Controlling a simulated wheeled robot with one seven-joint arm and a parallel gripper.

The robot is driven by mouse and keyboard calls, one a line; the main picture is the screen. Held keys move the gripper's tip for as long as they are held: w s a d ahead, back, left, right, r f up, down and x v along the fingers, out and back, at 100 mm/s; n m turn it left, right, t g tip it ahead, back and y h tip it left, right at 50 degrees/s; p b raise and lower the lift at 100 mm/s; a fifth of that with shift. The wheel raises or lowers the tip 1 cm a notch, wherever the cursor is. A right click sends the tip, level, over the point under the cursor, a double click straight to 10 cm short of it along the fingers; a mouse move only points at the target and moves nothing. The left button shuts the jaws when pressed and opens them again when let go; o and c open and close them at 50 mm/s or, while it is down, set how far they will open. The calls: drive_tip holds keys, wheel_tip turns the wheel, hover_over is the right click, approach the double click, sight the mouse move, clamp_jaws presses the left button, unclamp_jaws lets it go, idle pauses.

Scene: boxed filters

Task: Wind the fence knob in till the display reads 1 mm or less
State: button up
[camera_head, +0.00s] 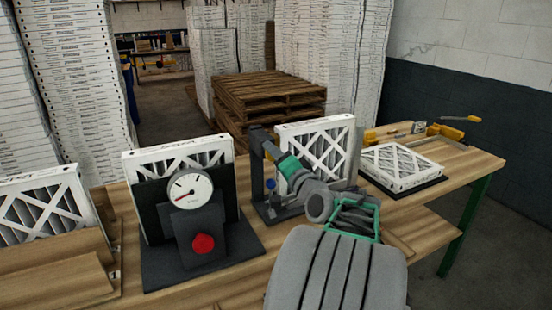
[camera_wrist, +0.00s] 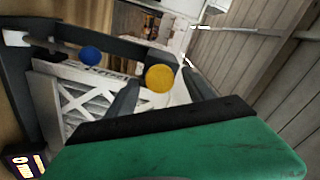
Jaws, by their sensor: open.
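A round yellow knob (camera_wrist: 160,78) shows in the wrist view between the two fingers of my open gripper (camera_wrist: 160,82). I cannot tell whether the fingers touch it. A smaller blue knob (camera_wrist: 91,55) sits to its left on the dark frame; it also shows in the head view (camera_head: 271,184). In the head view my gripper (camera_head: 267,146) is at the dark upright stand, and the yellow knob is hidden there. A small dark display (camera_wrist: 24,164) with glowing marks is at the lower left of the wrist view, tilted and too small to read surely. A white boxed filter (camera_head: 318,145) stands behind my arm.
A dial gauge (camera_head: 187,187) with a red button (camera_head: 203,243) stands on the bench (camera_head: 135,285) to the left, before another filter. A filter lies flat (camera_head: 400,165) at the right, near a yellow-handled tool (camera_head: 445,131). Wooden pallets (camera_head: 268,98) and stacked boxes stand behind.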

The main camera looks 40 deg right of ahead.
drive_tip(key=b+v, duration=0.1)
drive_tip(key=v, duration=0.6)
drive_tip(key=shift+s+b, duration=0.4)
drive_tip(key=shift+a, duration=0.15)
